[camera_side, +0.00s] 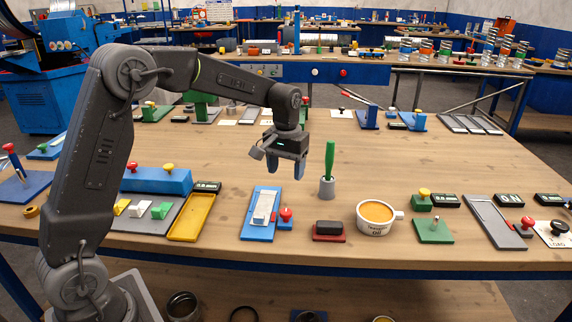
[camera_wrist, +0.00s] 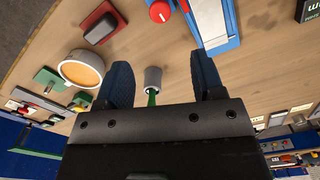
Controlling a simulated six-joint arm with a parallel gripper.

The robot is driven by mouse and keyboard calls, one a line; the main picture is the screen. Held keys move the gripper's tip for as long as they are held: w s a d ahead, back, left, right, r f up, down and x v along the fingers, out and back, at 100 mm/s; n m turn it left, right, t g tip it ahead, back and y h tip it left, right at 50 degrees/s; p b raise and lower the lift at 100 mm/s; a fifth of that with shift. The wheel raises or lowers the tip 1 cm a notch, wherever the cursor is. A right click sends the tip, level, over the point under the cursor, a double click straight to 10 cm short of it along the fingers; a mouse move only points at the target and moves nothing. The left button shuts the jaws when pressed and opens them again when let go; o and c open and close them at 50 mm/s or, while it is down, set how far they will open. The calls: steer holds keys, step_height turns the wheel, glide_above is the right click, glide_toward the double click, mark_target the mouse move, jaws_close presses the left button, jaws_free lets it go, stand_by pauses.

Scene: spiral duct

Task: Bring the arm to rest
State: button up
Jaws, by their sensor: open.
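My gripper (camera_side: 286,172) hangs above the wooden table (camera_side: 372,174), with its two blue fingers pointing down. The fingers are apart and nothing is between them in the side view. In the wrist view my gripper (camera_wrist: 158,85) shows its two blue fingers spread wide. A green-handled tool (camera_side: 329,160) stands upright in a small grey holder (camera_side: 327,187) just right of the gripper, apart from it. In the wrist view the grey holder (camera_wrist: 153,75) appears between the fingers, lower down on the table.
A blue fixture (camera_side: 261,228) with a red knob (camera_side: 286,214) lies in front of the gripper. A cup of orange liquid (camera_side: 378,217), a red block with a dark top (camera_side: 328,230) and a yellow tray (camera_side: 191,222) stand near the front edge. Bare table lies behind the cup.

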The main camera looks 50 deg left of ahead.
steer(key=shift+r, duration=0.55)
steer(key=s+d+r+m+t, duration=0.2)
steer(key=s+d+r, duration=0.2)
steer(key=s+r, duration=0.55)
steer(key=s+d+f+m+t, duration=0.1)
steer(key=s+d, duration=0.1)
steer(key=s, duration=0.6)
steer(key=s+d+f+m+t, duration=0.1)
steer(key=s+d+t, duration=0.1)
steer(key=s, duration=0.7)
steer(key=shift+f+m+t, duration=0.3)
steer(key=shift+f, duration=0.1)
steer(key=shift+s, duration=0.1)
